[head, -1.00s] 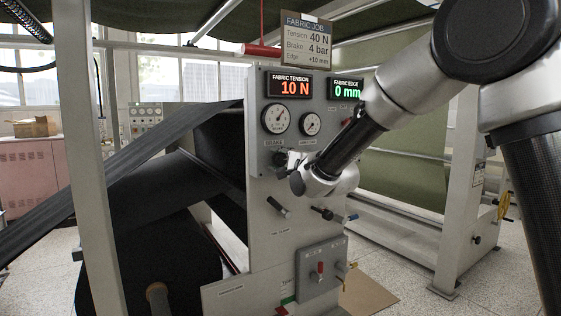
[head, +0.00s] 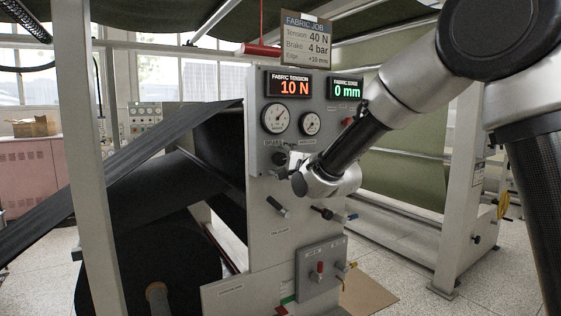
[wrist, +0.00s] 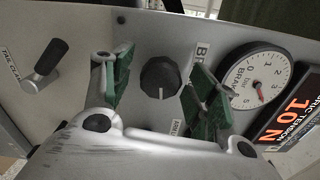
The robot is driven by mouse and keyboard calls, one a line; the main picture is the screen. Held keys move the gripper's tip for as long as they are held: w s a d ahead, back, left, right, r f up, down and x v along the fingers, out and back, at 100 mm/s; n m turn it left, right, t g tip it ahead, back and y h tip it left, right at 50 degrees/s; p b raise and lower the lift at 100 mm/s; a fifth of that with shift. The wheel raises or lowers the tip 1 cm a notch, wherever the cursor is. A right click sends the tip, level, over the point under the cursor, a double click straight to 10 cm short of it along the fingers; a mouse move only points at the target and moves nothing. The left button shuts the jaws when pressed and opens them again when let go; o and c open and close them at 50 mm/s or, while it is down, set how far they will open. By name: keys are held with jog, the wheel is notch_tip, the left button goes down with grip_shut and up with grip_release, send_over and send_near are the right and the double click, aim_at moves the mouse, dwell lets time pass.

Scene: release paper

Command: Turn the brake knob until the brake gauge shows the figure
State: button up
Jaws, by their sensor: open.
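The black brake knob (wrist: 160,78) sits on the grey panel, its white mark pointing down in the wrist view. My gripper (wrist: 162,88) is open, one green-padded finger on each side of the knob; I see gaps and no clear contact. In the head view my gripper (head: 287,160) is at the panel, below the gauges, and largely covers the knob. The round white brake gauge (wrist: 257,78) shows beside the right finger; its exact reading is too small to tell. It is also in the head view (head: 279,118). The job card (head: 306,40) lists Brake 4 bar.
The tension display (head: 289,87) reads 10 N and the edge display (head: 345,90) reads 0 mm. A smaller gauge (head: 310,123) is right of the brake gauge. A clamp lever (wrist: 45,62) stands out left of my fingers. Black fabric (head: 150,190) runs left.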

jog(key=v, duration=1.1)
jog(key=shift+d, duration=0.1)
